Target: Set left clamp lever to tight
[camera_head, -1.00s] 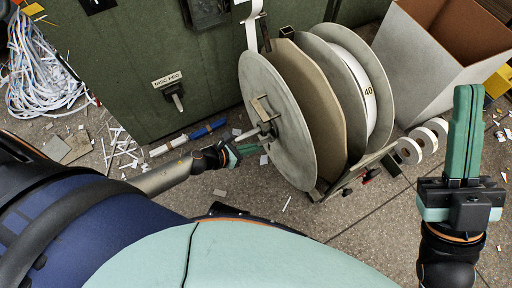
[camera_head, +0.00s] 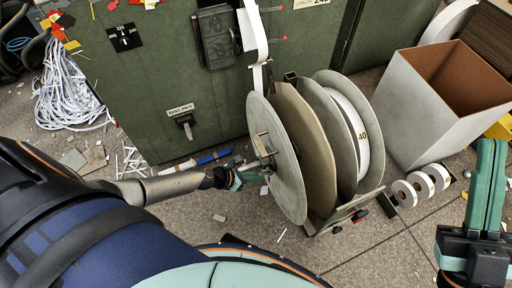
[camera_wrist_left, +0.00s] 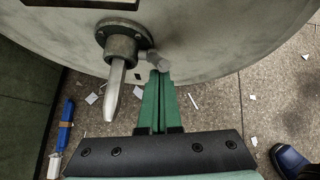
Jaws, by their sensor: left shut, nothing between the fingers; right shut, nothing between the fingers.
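The reel stand holds a grey disc (camera_head: 272,165) on the left side of a reel. In the left wrist view a dark hub (camera_wrist_left: 121,45) sits on the disc face. A pale tapered bar (camera_wrist_left: 114,92) sticks out of it, and a short grey lever-like arm (camera_wrist_left: 150,60) extends to its right. I cannot tell which of these is the clamp lever's handle. My left gripper (camera_head: 240,179) is shut and empty below the hub. In the wrist view its fingertips (camera_wrist_left: 158,76) are at the short arm's end, seemingly touching it. My right gripper (camera_head: 491,145) is shut and empty at the right.
A green cabinet (camera_head: 160,90) stands behind the reel on the left. A large open grey box (camera_head: 415,115) and small white rolls (camera_head: 404,193) are to the right. A blue tool (camera_wrist_left: 65,125) and paper scraps lie on the floor. The floor in front of the reel is mostly clear.

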